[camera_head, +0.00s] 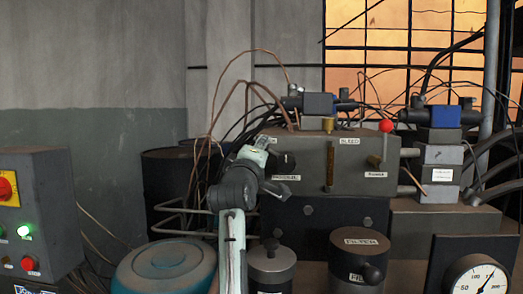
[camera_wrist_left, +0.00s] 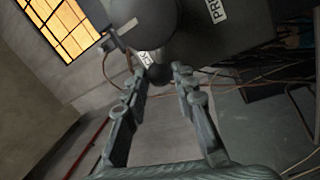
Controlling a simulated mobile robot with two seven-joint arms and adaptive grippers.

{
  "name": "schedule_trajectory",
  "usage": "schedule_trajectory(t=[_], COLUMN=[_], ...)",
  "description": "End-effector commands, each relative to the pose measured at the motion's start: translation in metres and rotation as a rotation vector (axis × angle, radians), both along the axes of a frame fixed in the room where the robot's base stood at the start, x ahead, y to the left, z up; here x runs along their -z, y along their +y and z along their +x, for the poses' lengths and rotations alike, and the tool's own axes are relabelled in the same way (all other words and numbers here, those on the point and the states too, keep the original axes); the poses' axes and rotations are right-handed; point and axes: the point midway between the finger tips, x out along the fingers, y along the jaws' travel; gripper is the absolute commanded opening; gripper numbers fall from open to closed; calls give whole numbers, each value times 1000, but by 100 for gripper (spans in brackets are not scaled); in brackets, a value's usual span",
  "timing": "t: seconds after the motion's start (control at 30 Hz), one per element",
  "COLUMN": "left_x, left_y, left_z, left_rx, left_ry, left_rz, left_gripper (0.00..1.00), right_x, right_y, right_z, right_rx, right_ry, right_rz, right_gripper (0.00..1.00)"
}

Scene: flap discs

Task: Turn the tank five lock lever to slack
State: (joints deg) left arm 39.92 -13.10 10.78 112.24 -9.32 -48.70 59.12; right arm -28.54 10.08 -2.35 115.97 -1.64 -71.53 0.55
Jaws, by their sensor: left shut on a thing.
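My left gripper (camera_head: 285,175) is at the left end of a grey metal block (camera_head: 350,160). In the left wrist view my left gripper (camera_wrist_left: 160,78) has its two fingertips closed around a dark ball knob (camera_wrist_left: 159,73), taken as the lock lever's knob. A small white label, partly hidden, seems to end in "CK" beside it. A dark rounded body (camera_wrist_left: 142,18) is just beyond the knob. In the head view the gripper hides the knob, and I cannot read the lever's position or a tank number. My right gripper is not in view.
A red-knobbed lever (camera_head: 386,126) stands on the block's right part. Thin copper pipes (camera_head: 233,88) and dark cables arch close to my left arm. Lidded canisters (camera_head: 360,243), a teal drum (camera_head: 165,268) and a gauge (camera_head: 475,278) stand in front. A control box (camera_head: 42,215) is at left.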

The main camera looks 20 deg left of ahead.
Motion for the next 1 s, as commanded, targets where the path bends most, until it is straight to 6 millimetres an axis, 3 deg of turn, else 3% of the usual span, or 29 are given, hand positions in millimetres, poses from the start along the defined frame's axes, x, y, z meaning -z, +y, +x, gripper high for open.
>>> schedule_trajectory(t=[0.07, 0.1, 0.27, 0.67, 1.0], left_x=[2, 2, 2, 3, 15], left_y=[0, 0, 0, -2, -13], left_z=[0, 0, 0, -8, -73], left_rx=[0, 0, 0, 0, -1], left_ry=[4, 5, 4, 1, 3], left_rz=[-2, -2, -1, 0, -2], left_gripper=[0, 28, 47, 47, 47], right_x=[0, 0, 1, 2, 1], right_y=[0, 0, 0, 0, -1], right_z=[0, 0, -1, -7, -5], right_rx=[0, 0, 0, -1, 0], right_ry=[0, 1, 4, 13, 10], right_rz=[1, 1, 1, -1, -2], right_gripper=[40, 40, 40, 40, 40])
